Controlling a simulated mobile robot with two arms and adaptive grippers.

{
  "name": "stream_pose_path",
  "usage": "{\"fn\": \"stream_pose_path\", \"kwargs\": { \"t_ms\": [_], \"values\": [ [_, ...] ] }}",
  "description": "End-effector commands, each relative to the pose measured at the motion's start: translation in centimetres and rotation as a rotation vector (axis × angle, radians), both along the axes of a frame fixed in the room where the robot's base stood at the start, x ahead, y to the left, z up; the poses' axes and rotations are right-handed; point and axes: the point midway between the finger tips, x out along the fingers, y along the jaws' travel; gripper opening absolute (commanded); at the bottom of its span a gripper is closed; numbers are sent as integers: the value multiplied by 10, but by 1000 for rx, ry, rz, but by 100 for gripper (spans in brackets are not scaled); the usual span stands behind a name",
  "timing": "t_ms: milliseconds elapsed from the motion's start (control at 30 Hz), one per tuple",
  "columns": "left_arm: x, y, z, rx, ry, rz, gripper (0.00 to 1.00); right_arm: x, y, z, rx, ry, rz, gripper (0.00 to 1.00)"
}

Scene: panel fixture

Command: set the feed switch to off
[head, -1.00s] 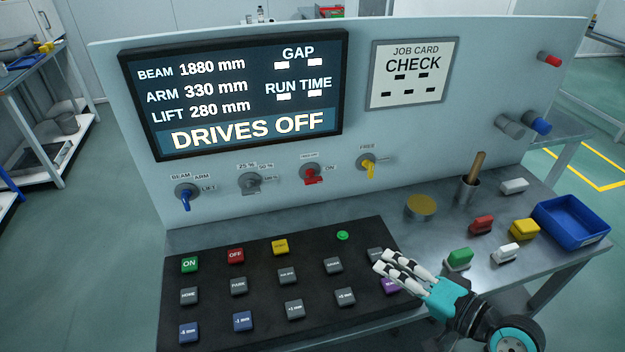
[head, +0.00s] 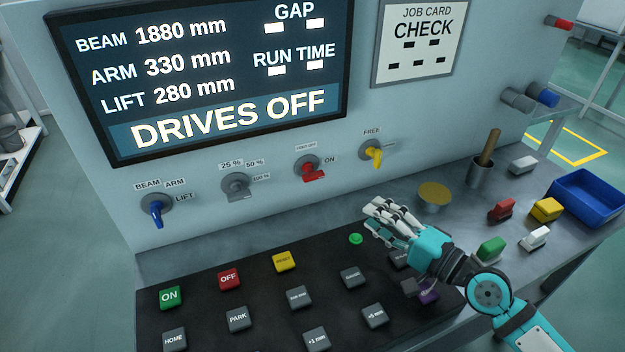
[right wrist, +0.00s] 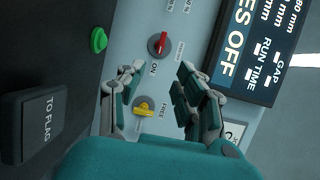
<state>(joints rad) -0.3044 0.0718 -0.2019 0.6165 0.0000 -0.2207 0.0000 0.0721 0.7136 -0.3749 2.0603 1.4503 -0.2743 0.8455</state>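A red-handled switch (head: 309,168) sits on the upright panel, with ON at its right and a small label above it that I cannot read clearly. Its handle leans down and to the right in the head view; I cannot tell its exact setting. It also shows in the right wrist view (right wrist: 158,44), beyond the fingertips. My right gripper (head: 370,217) is over the back right of the keypad, in front of the panel and below the switches. In the right wrist view its fingers (right wrist: 160,72) are apart with nothing between them. My left gripper is out of view.
A yellow switch (head: 373,154) is right of the red one; a grey switch (head: 237,186) and a blue switch (head: 156,212) are left. The display (head: 210,75) reads DRIVES OFF. A round green button (head: 356,239) lies below my fingers. A cup (head: 480,172) stands right.

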Motion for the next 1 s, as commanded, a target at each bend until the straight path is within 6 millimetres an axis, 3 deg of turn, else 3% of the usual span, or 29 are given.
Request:
{"fn": "stream_pose_path", "kwargs": {
  "t_ms": [233, 633, 1000],
  "values": [
    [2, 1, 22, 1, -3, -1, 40, 35, 36, 7, 4, -1, 2, 35],
    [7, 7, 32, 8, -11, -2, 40, 93, 95, 3, 1, -1, 3, 35],
    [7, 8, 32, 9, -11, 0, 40, 115, 116, 2, -1, -1, 2, 35]
  ]
}}
